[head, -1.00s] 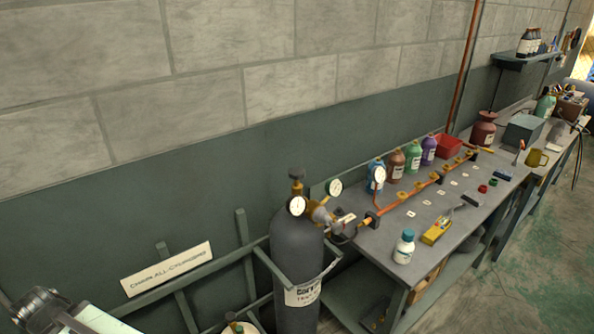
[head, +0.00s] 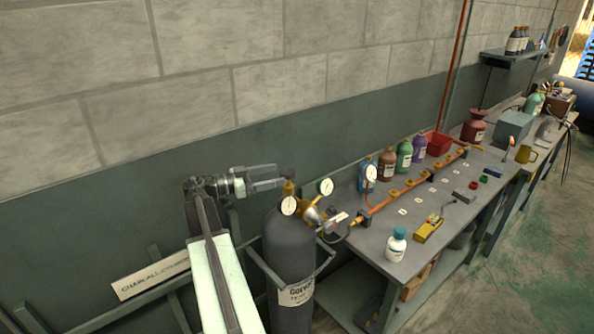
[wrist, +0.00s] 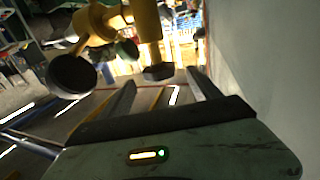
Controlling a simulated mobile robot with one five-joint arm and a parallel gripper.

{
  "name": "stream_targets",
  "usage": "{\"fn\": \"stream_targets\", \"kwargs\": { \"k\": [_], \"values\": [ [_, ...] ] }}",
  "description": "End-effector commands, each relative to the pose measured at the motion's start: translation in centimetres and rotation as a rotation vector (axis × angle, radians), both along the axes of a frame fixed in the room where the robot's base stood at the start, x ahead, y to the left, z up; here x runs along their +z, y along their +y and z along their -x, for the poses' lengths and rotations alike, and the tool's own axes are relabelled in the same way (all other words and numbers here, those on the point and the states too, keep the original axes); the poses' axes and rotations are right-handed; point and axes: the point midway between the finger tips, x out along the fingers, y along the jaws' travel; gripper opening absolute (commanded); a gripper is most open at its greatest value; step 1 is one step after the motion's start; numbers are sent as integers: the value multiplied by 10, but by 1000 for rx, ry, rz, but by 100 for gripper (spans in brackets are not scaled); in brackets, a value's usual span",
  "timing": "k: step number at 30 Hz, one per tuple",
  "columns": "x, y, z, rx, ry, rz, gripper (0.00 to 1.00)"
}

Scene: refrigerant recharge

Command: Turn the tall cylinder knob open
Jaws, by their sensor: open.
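The tall dark grey cylinder (head: 290,248) stands at the left end of the bench. Its brass valve stem (head: 289,189) rises from the top, with a small dark knob at its tip. In the wrist view the dark knob (wrist: 158,72) shows on the end of the yellow brass stem (wrist: 148,30). My gripper (head: 281,178) reaches in from the left at knob height. In the wrist view my open gripper (wrist: 160,77) has one finger on each side of the knob's line, and the knob appears at about fingertip depth. I cannot tell whether either finger touches it.
White-faced gauges (head: 289,206) and a brass regulator sit beside the stem. A rail (head: 265,262) surrounds the cylinder. The bench (head: 380,232) to the right holds coloured bottles, a copper manifold (head: 400,193) and a yellow meter (head: 428,229). The wall is close behind.

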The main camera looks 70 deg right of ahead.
Motion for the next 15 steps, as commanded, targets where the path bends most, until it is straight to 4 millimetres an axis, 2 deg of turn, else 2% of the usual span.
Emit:
{"fn": "stream_targets", "kwargs": {
  "k": [7,15],
  "values": [
    [3,-9,13,-8,1,20,72],
    [3,-41,51,-8,1,18,72]
  ]
}}
